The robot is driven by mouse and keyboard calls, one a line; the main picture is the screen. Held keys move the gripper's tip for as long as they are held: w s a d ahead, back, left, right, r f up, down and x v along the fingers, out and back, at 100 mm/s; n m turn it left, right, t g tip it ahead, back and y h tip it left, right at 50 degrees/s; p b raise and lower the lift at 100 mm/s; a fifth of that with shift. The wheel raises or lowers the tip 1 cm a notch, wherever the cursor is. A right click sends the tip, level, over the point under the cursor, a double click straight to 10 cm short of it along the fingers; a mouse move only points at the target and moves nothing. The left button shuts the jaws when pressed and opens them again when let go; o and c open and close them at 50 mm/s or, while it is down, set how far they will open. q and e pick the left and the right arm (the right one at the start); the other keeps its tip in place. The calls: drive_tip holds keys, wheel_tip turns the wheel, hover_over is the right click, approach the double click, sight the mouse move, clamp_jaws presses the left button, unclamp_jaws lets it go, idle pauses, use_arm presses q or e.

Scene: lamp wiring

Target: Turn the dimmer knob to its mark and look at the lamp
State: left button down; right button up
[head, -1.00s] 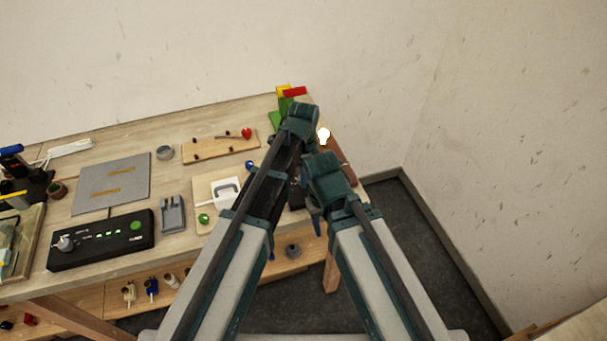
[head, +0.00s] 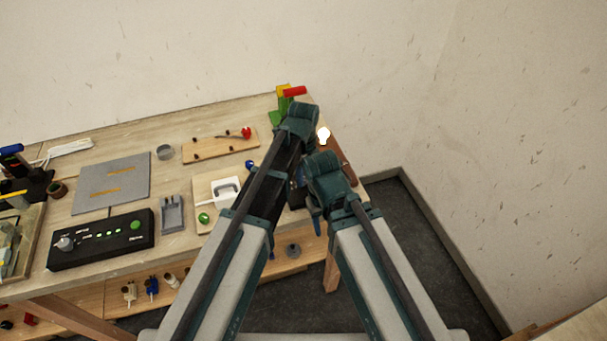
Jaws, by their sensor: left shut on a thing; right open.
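The lamp's bulb (head: 323,136) glows bright white near the right end of the bench, just right of my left gripper. My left gripper (head: 297,122) is the higher one, low over the bench's right part. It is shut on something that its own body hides. My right gripper (head: 325,180) is below and to the right of it, open, near the bench's front right edge. No dimmer knob or mark shows at the grippers; my arms cover that area. A grey knob (head: 65,244) sits on a black box (head: 135,246) with green lights at the left.
A red, yellow and green stack (head: 284,104) stands at the back right corner. A wooden board (head: 221,146), a grey mat (head: 120,183), a grey holder (head: 172,213) and a white switch plate (head: 226,193) lie left of my arms. Free floor (head: 420,270) is at the right.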

idle(0.3)
use_arm(q)
drive_tip(key=c, duration=0.5)
unclamp_jaws()
drive_tip(key=shift+r, duration=0.2)
wheel_tip(320, 180, up, 14)
drive_tip(key=p, duration=1.3)
drive_tip(key=shift+f+p, duration=0.25)
drive_tip(key=shift+p, duration=0.15)
